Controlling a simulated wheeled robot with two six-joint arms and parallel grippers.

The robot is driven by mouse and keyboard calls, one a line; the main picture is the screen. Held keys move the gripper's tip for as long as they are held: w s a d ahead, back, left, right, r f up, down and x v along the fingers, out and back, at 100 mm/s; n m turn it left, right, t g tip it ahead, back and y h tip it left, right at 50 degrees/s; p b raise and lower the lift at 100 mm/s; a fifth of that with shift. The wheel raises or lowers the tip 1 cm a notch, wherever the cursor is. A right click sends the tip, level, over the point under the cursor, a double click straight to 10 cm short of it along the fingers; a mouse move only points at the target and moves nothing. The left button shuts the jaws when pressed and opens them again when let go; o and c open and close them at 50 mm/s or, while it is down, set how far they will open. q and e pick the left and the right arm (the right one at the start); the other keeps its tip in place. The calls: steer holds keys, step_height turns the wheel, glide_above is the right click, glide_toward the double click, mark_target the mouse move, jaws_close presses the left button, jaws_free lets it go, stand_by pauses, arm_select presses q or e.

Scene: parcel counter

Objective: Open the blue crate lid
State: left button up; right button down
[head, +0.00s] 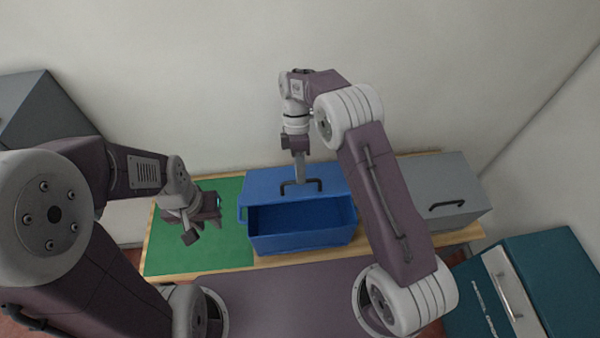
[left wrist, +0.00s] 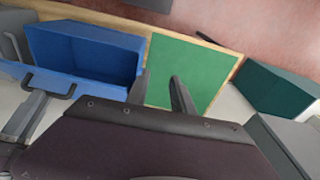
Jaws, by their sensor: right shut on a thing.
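The blue crate (head: 305,243) stands on the wooden counter, its inside showing empty. Its blue lid (head: 262,182) is raised at the back of the crate, with a dark bar handle (head: 313,184) on it. My right gripper (head: 300,180) is shut on the lid's handle. In the left wrist view the crate (left wrist: 85,50) is at the upper left, with the handle (left wrist: 52,90) beside the right gripper. My left gripper (head: 205,231) hangs above the green mat (head: 160,257), left of the crate. Its two fingers (left wrist: 160,88) are apart with nothing between them.
A grey box (head: 455,185) with a dark handle stands on the counter right of the crate. A teal cabinet (head: 550,270) with a pale handle is at the lower right. A grey cabinet (head: 40,105) is at the far left. The green mat is bare.

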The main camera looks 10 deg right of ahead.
arm_select(q)
steer(key=shift+m, duration=0.3)
jaws_close()
step_height(320, 180, up, 4)
steer(key=f+m+t, duration=0.1)
steer(key=m+t, duration=0.5)
steer(key=m, duration=3)
glide_above(292, 197)
steer(key=s, duration=0.6)
steer(key=x, duration=0.9)
steer(key=shift+w+f, duration=0.15)
steer(key=shift+w, duration=0.2)
